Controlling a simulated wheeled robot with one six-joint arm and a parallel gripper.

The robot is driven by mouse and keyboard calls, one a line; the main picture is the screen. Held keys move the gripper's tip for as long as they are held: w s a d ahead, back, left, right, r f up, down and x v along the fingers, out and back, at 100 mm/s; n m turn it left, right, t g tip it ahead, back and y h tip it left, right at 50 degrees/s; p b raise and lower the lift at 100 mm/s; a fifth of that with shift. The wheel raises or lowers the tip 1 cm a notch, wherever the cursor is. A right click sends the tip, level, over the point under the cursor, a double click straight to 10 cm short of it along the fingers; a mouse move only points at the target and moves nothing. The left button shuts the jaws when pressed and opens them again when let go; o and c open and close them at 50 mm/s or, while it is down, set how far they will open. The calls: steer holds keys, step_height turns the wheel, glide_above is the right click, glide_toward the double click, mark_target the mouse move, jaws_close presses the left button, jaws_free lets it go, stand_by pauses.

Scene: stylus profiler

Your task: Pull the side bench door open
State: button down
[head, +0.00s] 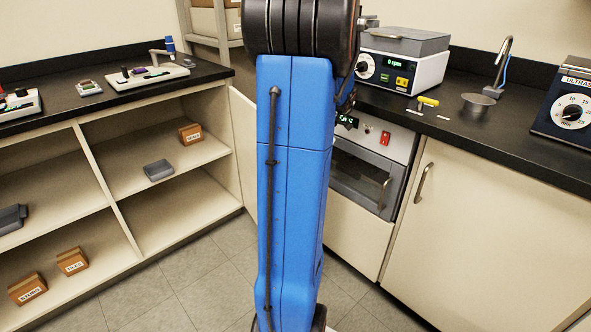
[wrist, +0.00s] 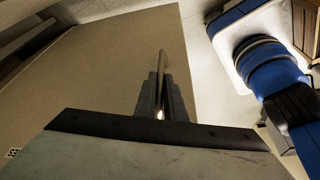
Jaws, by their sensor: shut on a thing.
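The side bench door shows in the wrist view as a large tan panel (wrist: 100,65). Its thin bar handle (wrist: 162,60) stands between the fingertips of my gripper (wrist: 161,82), which is shut on it. In the head view my blue arm hides the gripper and the handle. A pale upright panel (head: 243,150) shows just left of my arm, beside the open shelves, and seems to be the same door. How far the door stands open is hard to tell.
Open shelves (head: 115,213) with several small boxes line the left. A black worktop (head: 440,125) with instruments runs along the right, above a closed cupboard door (head: 490,220) and an oven-like unit (head: 368,180). Grey tiled floor (head: 180,285) lies clear in front.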

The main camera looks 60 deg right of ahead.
steer(key=shift+d, duration=0.45)
steer(key=shift+r, duration=0.1)
steer(key=c, duration=1.8)
jaws_free()
steer(key=shift+c, duration=0.2)
step_height(320, 180, up, 10)
